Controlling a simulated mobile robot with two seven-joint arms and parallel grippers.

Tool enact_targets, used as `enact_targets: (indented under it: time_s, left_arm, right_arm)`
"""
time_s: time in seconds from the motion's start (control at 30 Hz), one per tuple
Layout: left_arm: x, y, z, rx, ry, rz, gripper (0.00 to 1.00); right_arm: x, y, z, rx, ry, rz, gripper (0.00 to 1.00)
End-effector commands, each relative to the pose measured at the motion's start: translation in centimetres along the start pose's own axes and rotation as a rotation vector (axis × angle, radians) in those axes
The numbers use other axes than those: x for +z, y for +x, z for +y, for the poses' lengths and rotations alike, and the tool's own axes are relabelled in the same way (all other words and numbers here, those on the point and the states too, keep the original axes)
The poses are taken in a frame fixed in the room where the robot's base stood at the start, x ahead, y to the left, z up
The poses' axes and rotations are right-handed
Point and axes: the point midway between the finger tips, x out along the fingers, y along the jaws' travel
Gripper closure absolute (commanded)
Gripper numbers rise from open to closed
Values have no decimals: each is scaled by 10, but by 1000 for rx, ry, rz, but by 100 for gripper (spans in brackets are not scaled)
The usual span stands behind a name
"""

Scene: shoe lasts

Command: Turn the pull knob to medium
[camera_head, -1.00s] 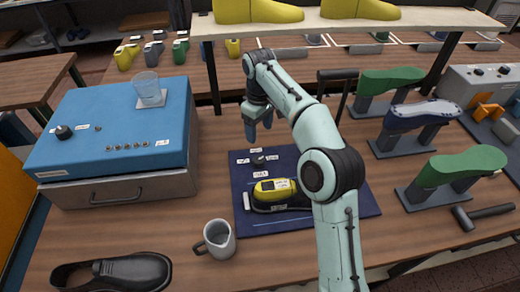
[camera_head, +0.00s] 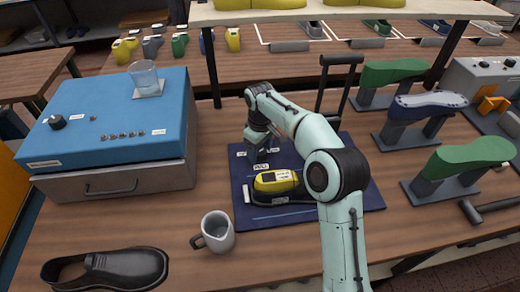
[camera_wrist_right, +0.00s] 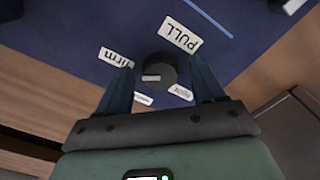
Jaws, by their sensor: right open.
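The pull knob (camera_wrist_right: 162,70) is a small dark round knob on the navy mat (camera_head: 340,204). It has a pale mark on its lower left part in the right wrist view. A PULL label (camera_wrist_right: 181,34) lies beside it, with a "firm" label (camera_wrist_right: 116,58) and two smaller labels around it. In the head view the knob is hidden behind my gripper. My right gripper (camera_head: 256,156) is open, pointing down over the knob. In the right wrist view its fingers stand on either side of the knob, with gaps. Contact is not visible. My left gripper is out of view.
A yellow-topped dark shoe last (camera_head: 277,183) lies on the mat near the gripper. A grey mug (camera_head: 216,233) and a black shoe (camera_head: 108,269) stand in front. A blue box (camera_head: 120,125) bearing a glass (camera_head: 145,75) is left; lasts on stands (camera_head: 462,163) are right.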

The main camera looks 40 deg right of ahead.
Motion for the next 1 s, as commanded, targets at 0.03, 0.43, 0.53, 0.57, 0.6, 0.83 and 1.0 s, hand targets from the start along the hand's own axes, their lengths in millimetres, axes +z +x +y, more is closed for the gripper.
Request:
enact_targets:
  time_s: [0.03, 0.43, 0.53, 0.57, 0.6, 0.83, 1.0]
  left_arm:
    - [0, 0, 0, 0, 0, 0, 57]
    - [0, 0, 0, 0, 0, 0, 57]
    - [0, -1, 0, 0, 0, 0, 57]
    - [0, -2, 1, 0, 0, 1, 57]
    - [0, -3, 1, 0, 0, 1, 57]
    - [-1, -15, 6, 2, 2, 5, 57]
    - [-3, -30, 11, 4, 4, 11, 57]
  right_arm:
    - [0, 0, 0, 0, 0, 0, 32]
    - [0, 0, 0, 0, -1, 0, 88]
    - [0, -1, 0, -1, -7, 0, 88]
    - [0, -1, 0, -1, -11, 0, 88]
    - [0, -1, 0, -1, -18, 0, 88]
    - [0, -3, 0, -1, -119, -1, 88]
    - [-1, -4, 1, -1, -253, -1, 88]
